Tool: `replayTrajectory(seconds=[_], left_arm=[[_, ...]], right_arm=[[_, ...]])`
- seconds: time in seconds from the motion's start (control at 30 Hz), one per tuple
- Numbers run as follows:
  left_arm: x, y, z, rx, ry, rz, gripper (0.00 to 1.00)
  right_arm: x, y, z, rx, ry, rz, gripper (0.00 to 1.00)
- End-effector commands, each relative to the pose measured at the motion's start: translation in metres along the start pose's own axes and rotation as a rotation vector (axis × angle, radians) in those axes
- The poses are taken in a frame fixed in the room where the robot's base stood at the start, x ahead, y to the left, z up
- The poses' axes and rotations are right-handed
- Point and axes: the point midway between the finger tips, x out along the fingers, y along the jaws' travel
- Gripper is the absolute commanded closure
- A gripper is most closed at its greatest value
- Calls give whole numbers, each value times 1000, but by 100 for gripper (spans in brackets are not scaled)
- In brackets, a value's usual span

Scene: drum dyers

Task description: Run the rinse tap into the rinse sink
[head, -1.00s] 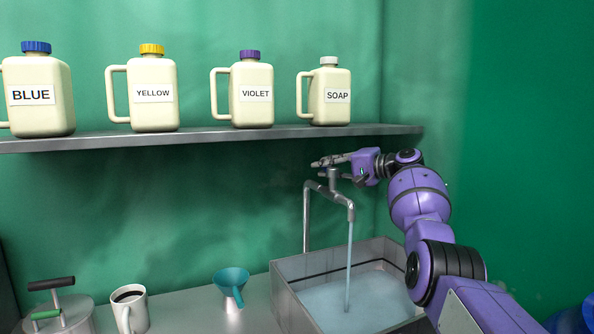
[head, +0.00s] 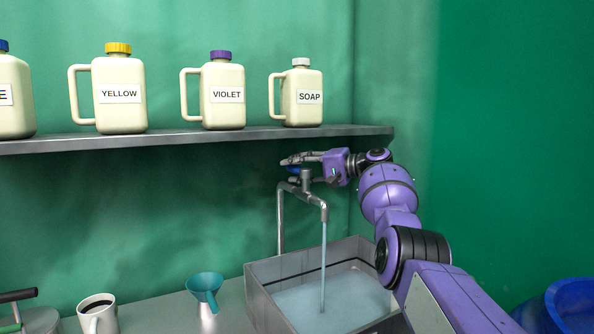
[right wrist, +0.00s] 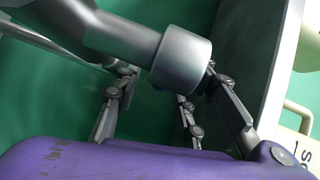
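The metal rinse tap (head: 302,189) stands behind the grey rinse sink (head: 262,300). A thin stream of water (head: 323,260) falls from its spout into the sink, where pale water (head: 345,296) lies. My right gripper (head: 308,167) is at the top of the tap, its fingers on either side of the tap head. A bit of blue (head: 293,169) shows between the fingers. My left gripper is not in view.
A shelf (head: 200,139) above holds jugs labelled YELLOW (head: 120,95), VIOLET (head: 223,95) and SOAP (head: 302,97), plus one cut off at left. A mug (head: 98,315) and a teal funnel (head: 205,288) stand on the counter left of the sink. A blue drum (head: 570,305) is at lower right.

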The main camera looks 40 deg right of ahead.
Motion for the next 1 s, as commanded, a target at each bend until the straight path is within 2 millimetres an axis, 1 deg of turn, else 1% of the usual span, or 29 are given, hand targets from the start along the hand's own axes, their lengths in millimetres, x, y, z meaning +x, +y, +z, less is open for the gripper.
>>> replayTrajectory(seconds=[0.23, 0.37, 0.47, 0.7, 0.8, 0.9, 1.0], left_arm=[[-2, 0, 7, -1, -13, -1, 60], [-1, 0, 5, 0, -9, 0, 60], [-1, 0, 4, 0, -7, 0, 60], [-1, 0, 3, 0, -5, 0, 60], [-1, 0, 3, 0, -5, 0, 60], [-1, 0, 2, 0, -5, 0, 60], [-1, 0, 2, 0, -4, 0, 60]], right_arm=[[-2, -1, -1, -2, 3, -1, 63], [-10, 0, -2, -2, 5, 0, 63], [-24, 1, -2, -3, 6, 0, 63], [-76, 1, -2, -3, 6, 2, 63], [-94, 0, 0, -4, 4, 3, 63], [-108, 0, -1, -1, 4, 1, 63], [-116, 0, 0, -2, 2, 0, 63]])
